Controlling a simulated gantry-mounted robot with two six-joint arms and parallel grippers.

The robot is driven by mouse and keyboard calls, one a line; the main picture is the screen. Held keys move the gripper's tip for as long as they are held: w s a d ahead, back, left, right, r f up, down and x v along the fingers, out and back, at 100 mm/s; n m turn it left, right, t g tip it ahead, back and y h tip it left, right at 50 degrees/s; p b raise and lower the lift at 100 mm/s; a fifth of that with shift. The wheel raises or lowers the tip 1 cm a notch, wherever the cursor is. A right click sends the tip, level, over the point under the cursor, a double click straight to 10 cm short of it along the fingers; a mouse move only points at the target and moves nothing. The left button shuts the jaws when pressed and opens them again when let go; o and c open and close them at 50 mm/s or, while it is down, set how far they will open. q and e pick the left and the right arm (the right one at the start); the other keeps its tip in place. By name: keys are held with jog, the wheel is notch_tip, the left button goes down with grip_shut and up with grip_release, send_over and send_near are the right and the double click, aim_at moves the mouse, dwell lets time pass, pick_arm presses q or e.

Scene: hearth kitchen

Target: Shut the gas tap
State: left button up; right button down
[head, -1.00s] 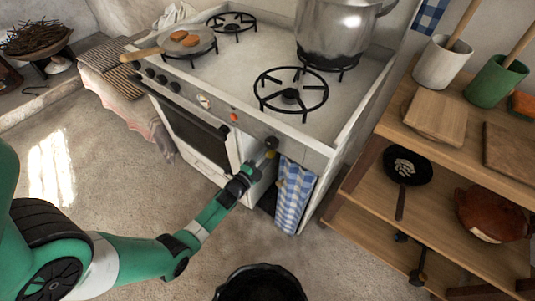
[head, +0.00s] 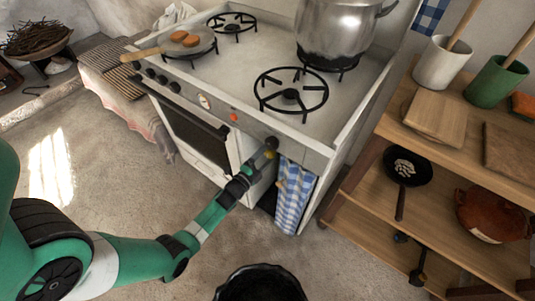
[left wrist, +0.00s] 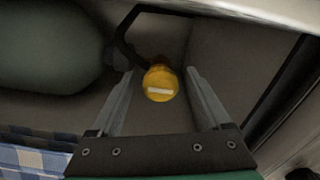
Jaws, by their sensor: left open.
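The gas tap is a round yellow knob with a white bar across its face, seen end-on in the left wrist view (left wrist: 160,84). A dark hose or pipe (left wrist: 128,52) runs beside it. The fingertips reach about level with the knob in the picture. My right gripper is not in view.
A grey-green rounded body (left wrist: 50,45) lies left of the tap in the left wrist view. A blue checked cloth (head: 294,195) hangs right of my gripper. The stove (head: 225,85) bears a pan (head: 190,42) and a large pot (head: 335,28). A wooden shelf (head: 375,155) stands right.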

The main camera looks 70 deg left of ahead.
pick_arm(q)
jog(key=p+v, duration=0.4)
jog(key=v, duration=0.7)
jog(key=shift+s, duration=0.2)
